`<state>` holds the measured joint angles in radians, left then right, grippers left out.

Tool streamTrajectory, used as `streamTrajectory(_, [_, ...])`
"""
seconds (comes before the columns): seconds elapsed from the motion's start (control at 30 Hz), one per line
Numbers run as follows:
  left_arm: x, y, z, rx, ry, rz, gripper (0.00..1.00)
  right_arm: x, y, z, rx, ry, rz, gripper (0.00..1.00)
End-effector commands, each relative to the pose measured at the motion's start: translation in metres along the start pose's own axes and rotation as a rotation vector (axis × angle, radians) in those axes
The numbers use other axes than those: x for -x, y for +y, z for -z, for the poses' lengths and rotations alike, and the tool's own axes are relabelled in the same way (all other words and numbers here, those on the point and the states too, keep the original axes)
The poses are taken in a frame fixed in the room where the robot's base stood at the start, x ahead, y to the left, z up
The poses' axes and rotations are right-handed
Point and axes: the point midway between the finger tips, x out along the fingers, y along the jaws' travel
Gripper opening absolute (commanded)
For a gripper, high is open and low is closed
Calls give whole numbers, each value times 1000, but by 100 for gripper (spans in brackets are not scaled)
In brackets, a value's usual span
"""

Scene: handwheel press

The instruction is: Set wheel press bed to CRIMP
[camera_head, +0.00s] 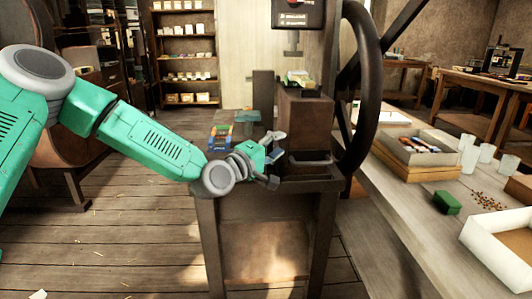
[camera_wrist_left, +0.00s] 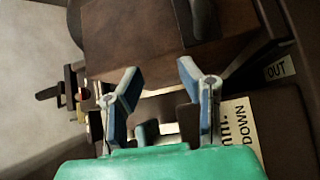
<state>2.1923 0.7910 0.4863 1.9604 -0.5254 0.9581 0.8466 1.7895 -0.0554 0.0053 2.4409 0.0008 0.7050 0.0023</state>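The press (camera_head: 303,120) stands ahead of me on a brown stand, a large dark handwheel (camera_head: 366,90) on its right side. My left gripper (camera_head: 276,158) is at the press's left front, beside the brown block. In the left wrist view my left gripper (camera_wrist_left: 160,76) has its two fingers spread, with nothing clearly held between them. A brown block (camera_wrist_left: 145,40) lies just past the fingertips. A label reading DOWN (camera_wrist_left: 241,130) and one reading OUT (camera_wrist_left: 279,69) show at the right. I cannot read a CRIMP mark. My right gripper is not in view.
A workbench (camera_head: 405,225) on the right holds a wooden box (camera_head: 415,158), clear cups (camera_head: 478,158), a green block (camera_head: 447,203) and a white tray (camera_head: 500,245). A small colourful box (camera_head: 220,137) sits left of the press. The floor (camera_head: 120,240) at the left is open.

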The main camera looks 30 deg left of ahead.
Motion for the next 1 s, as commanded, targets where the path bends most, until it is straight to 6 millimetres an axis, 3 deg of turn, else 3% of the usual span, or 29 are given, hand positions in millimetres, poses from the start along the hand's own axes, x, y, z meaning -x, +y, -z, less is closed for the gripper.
streamTrajectory(0.6, [43, -5, -1, 7, -5, 4, 32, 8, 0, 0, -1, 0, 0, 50])
streamTrajectory(1.0, [45, -5, -4, 5, -7, 4, 32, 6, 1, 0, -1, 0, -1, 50])
